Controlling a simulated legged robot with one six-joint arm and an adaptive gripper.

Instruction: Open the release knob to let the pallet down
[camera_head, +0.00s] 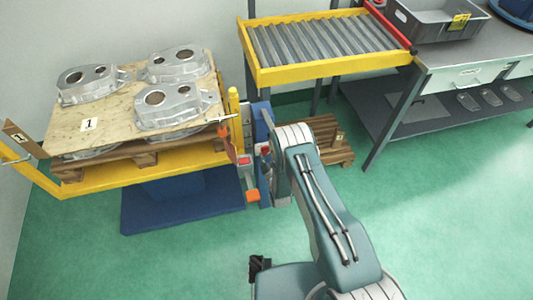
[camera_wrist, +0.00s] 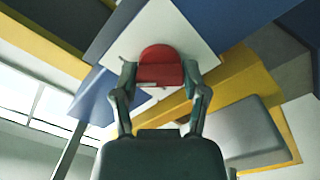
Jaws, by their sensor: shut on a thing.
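In the wrist view a red release knob (camera_wrist: 161,60) with a rounded top stands out from a pale plate. My gripper (camera_wrist: 160,75) has one finger on each side of it and is shut on it. In the head view the loaded pallet (camera_head: 148,156) rests on the yellow lift frame (camera_head: 120,179), above a blue base (camera_head: 183,206). Several aluminium castings (camera_head: 172,112) stand on a plywood sheet (camera_head: 110,123) on top of it. My arm reaches to the blue post at the lift's right end; the fingers are hard to make out there.
A yellow-framed roller conveyor (camera_head: 325,72) stands behind, with a grey workbench (camera_head: 465,75) and a grey bin (camera_head: 437,20) to its right. A small wooden pallet (camera_head: 335,150) lies on the floor behind my arm. The green floor at the right is clear.

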